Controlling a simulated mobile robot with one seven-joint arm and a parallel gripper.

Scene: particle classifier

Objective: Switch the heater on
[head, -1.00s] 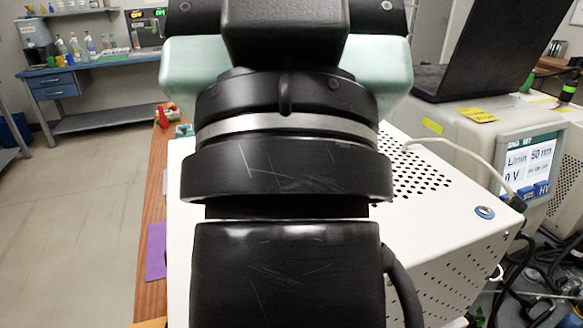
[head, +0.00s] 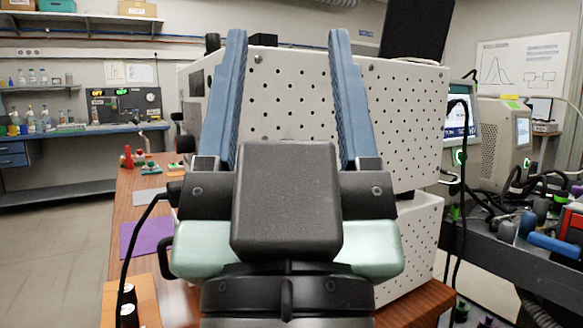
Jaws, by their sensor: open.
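No heater can be made out for certain. A dark panel (head: 125,104) with small lit displays and knobs stands on the far-left bench, well away from my gripper. One display looks orange and the other green; their text is too small to read surely. My gripper and wrist hide part of the white box.
A wooden table (head: 125,185) bears the white box, a purple sheet (head: 146,234) and small red and green items. A blue bench (head: 100,129) stands at the back left. Screened instruments (head: 460,122) and cables crowd the right. The floor (head: 50,262) at left is clear.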

